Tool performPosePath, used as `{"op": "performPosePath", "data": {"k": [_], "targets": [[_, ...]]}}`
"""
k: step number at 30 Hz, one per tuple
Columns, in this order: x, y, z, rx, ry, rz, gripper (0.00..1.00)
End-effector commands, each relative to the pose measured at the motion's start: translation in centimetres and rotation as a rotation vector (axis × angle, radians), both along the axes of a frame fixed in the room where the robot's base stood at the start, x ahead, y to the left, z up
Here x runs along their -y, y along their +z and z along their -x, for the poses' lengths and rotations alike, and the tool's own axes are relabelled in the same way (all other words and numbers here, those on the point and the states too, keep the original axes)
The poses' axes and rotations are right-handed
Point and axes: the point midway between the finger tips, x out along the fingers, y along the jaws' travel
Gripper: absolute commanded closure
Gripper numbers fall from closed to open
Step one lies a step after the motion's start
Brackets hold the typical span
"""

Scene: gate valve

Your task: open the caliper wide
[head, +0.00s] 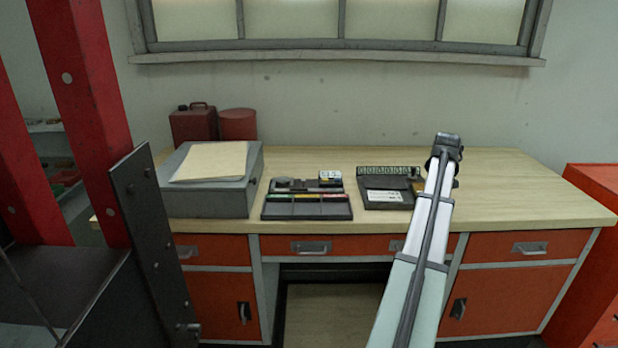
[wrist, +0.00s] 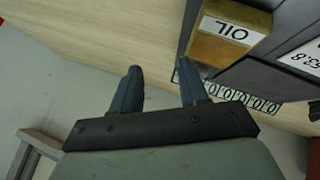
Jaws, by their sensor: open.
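In the head view my arm's end is over the right part of the bench, right of the tray; the fingers are hardly visible there. The caliper cannot be made out in the wrist view.
A dark case (head: 389,196) with a row of round marks lies right of the tray, close to my arm. A grey box (head: 208,198) with papers stands left. The bench's right end (head: 530,200) is clear.

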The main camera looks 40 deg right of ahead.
Motion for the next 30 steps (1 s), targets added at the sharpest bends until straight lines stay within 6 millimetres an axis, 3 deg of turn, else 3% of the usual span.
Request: {"op": "performPosePath", "data": {"k": [1, 6, 15, 18, 22, 25, 30], "targets": [[-1.4, 0.7, -3.0, 0.005, 0.040, -0.031, 0.56], [-7.0, 2.6, -11.5, 0.015, 0.172, -0.150, 0.56], [-19.3, 6.5, -23.8, -0.004, 0.420, -0.353, 0.56], [-23.1, 7.7, -26.4, -0.019, 0.490, -0.408, 0.56], [-26.6, 8.9, -28.5, -0.035, 0.555, -0.457, 0.56], [-28.1, 9.3, -29.3, -0.045, 0.583, -0.477, 0.56], [-28.8, 8.9, -29.9, -0.049, 0.597, -0.489, 0.56]]}}
